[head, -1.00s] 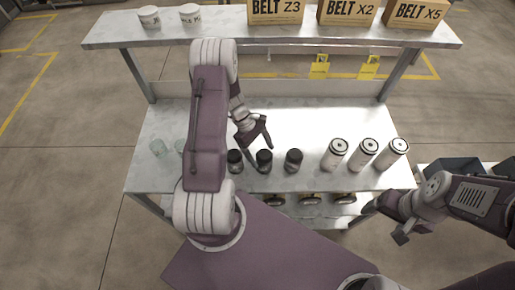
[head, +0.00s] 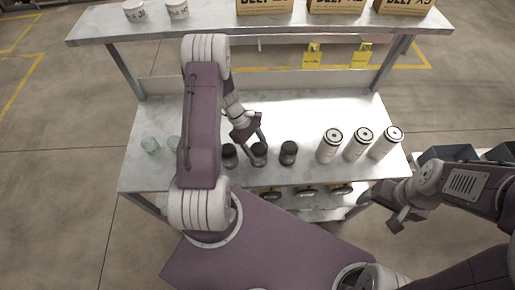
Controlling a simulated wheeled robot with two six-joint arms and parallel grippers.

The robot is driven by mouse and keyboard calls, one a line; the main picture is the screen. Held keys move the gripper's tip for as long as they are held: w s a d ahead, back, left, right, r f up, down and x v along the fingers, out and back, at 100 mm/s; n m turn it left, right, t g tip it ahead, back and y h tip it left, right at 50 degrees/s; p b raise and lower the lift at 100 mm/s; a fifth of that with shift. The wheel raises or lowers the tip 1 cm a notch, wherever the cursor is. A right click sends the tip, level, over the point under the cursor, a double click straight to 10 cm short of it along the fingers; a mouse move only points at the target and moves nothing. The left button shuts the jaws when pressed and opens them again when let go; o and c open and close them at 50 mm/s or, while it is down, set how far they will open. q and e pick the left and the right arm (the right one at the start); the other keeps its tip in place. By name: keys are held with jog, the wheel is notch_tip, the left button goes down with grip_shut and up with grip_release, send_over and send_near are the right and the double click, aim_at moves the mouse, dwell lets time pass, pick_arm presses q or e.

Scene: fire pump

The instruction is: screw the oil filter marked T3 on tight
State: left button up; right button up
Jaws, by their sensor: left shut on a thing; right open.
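Three short dark cylinders stand in a row on the metal table: a left one (head: 229,156), a middle one (head: 259,158) and a right one (head: 288,153). Three taller white cylinders (head: 329,149) with dark-ringed tops stand to their right. I cannot read a T3 mark on any of them. My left gripper (head: 256,146) reaches down from behind and is shut on the middle dark cylinder, which is upright at table level. My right gripper (head: 398,224) is open and empty, off the table's front right corner.
Clear glass-like cups (head: 150,145) stand at the table's left. A raised shelf (head: 205,24) behind carries boxes (head: 337,5) and white tubs (head: 177,9). Dark round parts (head: 306,191) sit under the front edge. Dark bins (head: 448,153) are at right. The table's back is clear.

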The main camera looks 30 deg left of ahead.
pick_arm(q)
jog(key=shift+r, duration=0.1)
grip_shut()
jog(key=shift+r+p, duration=1.7)
jog(key=shift+r, duration=0.25)
jog(key=shift+f, duration=0.1)
